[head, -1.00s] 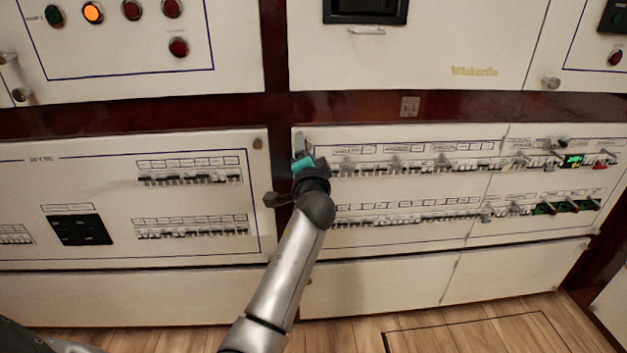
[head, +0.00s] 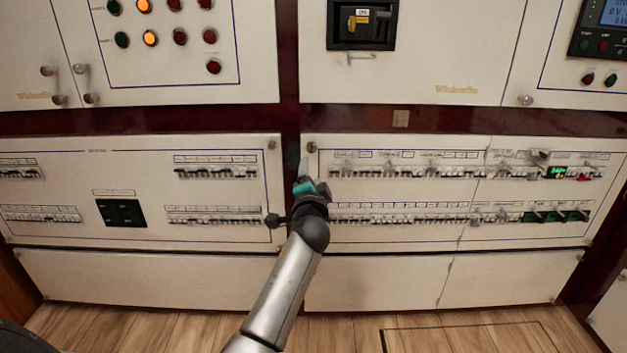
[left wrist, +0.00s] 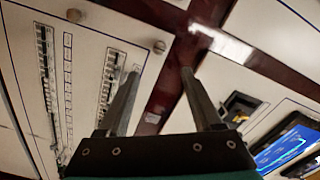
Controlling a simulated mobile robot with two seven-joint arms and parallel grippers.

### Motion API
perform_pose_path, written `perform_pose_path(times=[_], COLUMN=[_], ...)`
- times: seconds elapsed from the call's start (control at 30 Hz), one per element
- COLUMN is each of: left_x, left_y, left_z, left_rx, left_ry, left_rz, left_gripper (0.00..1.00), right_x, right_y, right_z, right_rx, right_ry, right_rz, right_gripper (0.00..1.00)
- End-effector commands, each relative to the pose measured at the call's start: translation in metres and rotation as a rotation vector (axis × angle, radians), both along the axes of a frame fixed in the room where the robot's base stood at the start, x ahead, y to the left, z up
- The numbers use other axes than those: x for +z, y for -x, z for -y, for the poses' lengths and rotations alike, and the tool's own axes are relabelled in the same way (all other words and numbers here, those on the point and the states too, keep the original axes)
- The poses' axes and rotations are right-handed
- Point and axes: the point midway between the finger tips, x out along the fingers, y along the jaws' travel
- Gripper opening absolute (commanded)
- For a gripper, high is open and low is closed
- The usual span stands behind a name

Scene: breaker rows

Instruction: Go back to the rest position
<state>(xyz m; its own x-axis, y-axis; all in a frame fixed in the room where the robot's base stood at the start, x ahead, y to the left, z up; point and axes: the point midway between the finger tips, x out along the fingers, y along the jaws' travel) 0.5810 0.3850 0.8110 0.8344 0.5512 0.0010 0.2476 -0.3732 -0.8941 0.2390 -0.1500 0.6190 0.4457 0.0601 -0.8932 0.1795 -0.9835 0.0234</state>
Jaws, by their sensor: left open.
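My left gripper (head: 305,172) is in front of the lower panels in the head view, near the upright dark red strip between the left and right breaker panels. In the left wrist view its two fingers (left wrist: 160,95) stand apart with nothing between them. The right breaker panel (head: 400,240), with two rows of switches, is just right of the gripper. The left breaker panel (head: 80,187) is to its left. Whether the fingertips touch any panel cannot be told. My right gripper is in neither view now.
Upper cabinets carry lit and dark buttons (head: 150,38), a black recess with a yellow-marked switch (head: 362,24) and a blue display (head: 612,12). Small knobs (head: 526,100) stick out from the doors. Wooden floor (head: 150,330) lies clear in front of the panels.

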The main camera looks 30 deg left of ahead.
Motion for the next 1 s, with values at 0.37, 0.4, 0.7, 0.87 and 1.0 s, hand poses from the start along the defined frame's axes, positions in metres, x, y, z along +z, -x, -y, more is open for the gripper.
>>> perform_pose_path(times=[0.37, 0.4, 0.7, 0.87, 1.0], left_x=[0.0, 0.0, -0.017, -0.066, -0.115], left_y=[0.0, 0.0, 0.013, 0.057, 0.11], left_z=[0.0, 0.0, 0.006, 0.031, 0.069], left_rx=[0.0, 0.0, 0.001, 0.002, -0.002], left_ry=[0.0, 0.0, 0.054, 0.235, 0.448], left_rz=[0.0, 0.0, -0.017, -0.086, -0.188], left_gripper=[0.67, 0.67, 0.67, 0.67, 0.67], right_x=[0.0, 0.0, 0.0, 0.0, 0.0], right_y=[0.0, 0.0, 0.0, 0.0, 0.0], right_z=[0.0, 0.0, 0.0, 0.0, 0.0], right_rx=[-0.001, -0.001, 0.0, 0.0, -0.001], right_ry=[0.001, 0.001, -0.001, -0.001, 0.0], right_rz=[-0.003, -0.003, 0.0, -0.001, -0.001], right_gripper=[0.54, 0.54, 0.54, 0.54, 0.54])
